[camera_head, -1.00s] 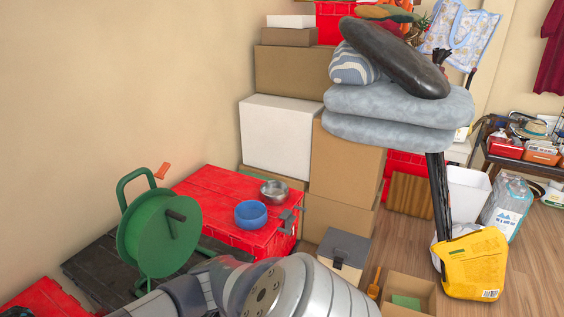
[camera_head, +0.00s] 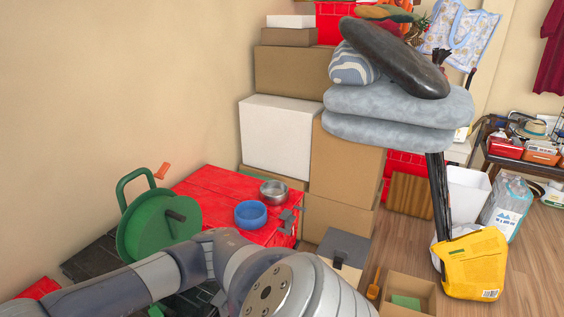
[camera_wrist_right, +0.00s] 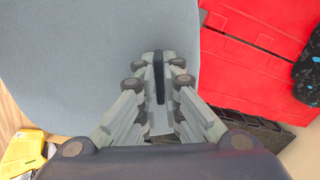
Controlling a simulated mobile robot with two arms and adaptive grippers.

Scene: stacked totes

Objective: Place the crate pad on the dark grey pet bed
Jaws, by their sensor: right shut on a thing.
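In the right wrist view a large flat blue-grey pad (camera_wrist_right: 95,50), seemingly the crate pad, fills the upper left and runs behind the fingers. My right gripper (camera_wrist_right: 158,85) is shut on it; the exact contact is hard to see. In the head view my arm crosses the bottom, and neither the gripper nor the held pad shows. Two thick blue-grey cushions (camera_head: 395,105) lie stacked on cardboard boxes. A dark, glossy oval cushion-like thing (camera_head: 400,60) rests tilted on top of them; I cannot tell which is the dark grey pet bed. My left gripper is not in view.
A striped cushion (camera_head: 352,65) sits against the dark oval. A yellow bag (camera_head: 472,265) and open box (camera_head: 408,292) are on the floor.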

